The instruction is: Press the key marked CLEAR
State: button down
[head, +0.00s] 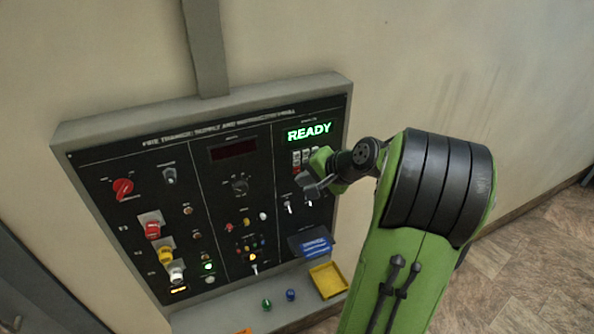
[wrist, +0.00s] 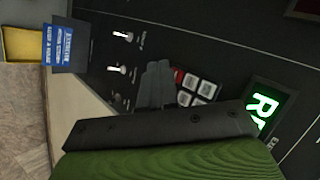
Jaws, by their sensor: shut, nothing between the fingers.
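A small keypad (head: 301,157) sits on the black wall panel (head: 105,215), below the green READY display (head: 310,131). In the wrist view, the keypad (wrist: 200,88) shows several pale keys and a red key (wrist: 178,76). The key markings are too small to read, so I cannot tell which key is CLEAR. My gripper (head: 312,186) is shut and empty in front of the panel, just below the keypad. In the wrist view, my gripper (wrist: 155,84) is beside the keys and partly covers that area; I cannot tell whether it touches the panel.
Two toggle switches (wrist: 122,36) and (wrist: 121,70) are close by my gripper. Blue cards (head: 316,247) and a yellow tray (head: 328,281) are lower right. A red knob (head: 122,188) and several coloured plugs are at left. Open floor lies at right.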

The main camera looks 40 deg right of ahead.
jog(key=shift+s+a+b, duration=0.1)
jog(key=shift+s+a, duration=0.15)
jog(key=shift+s, duration=0.55)
jog(key=shift+s+a+b, duration=0.1)
jog(key=shift+s+a, duration=0.1)
jog(key=shift+s, duration=0.6)
jog(key=shift+s+a+b, duration=0.1)
jog(key=shift+s+a, duration=0.15)
jog(key=shift+s, duration=0.55)
jog(key=s+a+f+n+g+b, duration=0.15)
jog(key=a+n, duration=0.25)
jog(key=a, duration=0.4)
jog(key=a+n+g+b, duration=0.1)
jog(key=a+n+g, duration=0.15)
jog(key=a, duration=0.55)
jog(key=s+a+f+n+b, duration=0.1)
jog(key=s+a+n, duration=0.2)
jog(key=s, duration=0.3)
jog(key=s+a+n+h+b, duration=0.1)
jog(key=s+a+n, duration=0.2)
jog(key=s, duration=0.3)
jog(key=shift+a+f+n+b, duration=0.3)
jog(key=shift+a+f+n, duration=0.1)
jog(key=shift+n, duration=0.45)
